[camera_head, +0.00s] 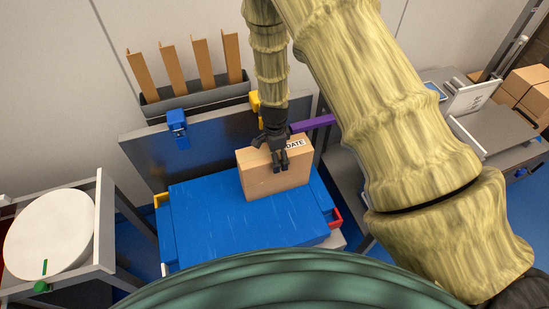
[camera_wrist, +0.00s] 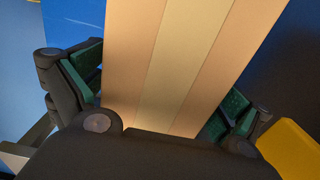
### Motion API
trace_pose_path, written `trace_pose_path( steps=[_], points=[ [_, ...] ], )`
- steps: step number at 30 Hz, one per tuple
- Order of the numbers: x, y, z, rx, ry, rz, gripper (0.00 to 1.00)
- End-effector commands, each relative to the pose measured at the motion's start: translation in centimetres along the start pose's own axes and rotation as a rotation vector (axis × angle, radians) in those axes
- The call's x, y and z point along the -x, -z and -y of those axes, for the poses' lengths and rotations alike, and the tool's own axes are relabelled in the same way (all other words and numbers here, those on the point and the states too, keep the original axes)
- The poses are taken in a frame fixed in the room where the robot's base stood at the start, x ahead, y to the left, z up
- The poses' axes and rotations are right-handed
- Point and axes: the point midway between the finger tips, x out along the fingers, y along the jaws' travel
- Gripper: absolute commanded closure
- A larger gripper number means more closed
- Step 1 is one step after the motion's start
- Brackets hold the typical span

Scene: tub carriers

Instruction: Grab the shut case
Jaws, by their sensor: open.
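The shut case looks like a closed brown cardboard box (camera_head: 270,182) with a white label reading "DATE". It stands upright on a blue surface (camera_head: 215,225). In the head view my gripper (camera_head: 281,160) is at the top of the box, pointing down. In the wrist view the box's top, with a paler strip along it (camera_wrist: 185,65), lies between the two green-padded fingers of my gripper (camera_wrist: 160,90). The fingers are open, one on each side of the box. Whether a pad touches the box I cannot tell.
A dark panel with a blue clip (camera_head: 177,128) stands behind the blue surface. A black bin with upright brown strips (camera_head: 195,98) is at the back. A round white disc (camera_head: 50,233) is at left. Several boxes (camera_head: 530,92) and a grey table are at right.

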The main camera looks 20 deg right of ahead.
Motion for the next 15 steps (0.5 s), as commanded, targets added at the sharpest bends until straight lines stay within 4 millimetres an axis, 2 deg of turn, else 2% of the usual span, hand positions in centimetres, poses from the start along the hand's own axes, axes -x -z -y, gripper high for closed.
trace_pose_path(
  steps=[6,13,15],
  points=[
    [-1.05,0.01,0.02,0.0,0.001,0.0,0.0],
    [-1.14,0.01,0.01,0.0,0.001,0.0,0.0],
    [-1.14,0.01,0.0,0.0,0.001,0.0,0.11]
  ],
)
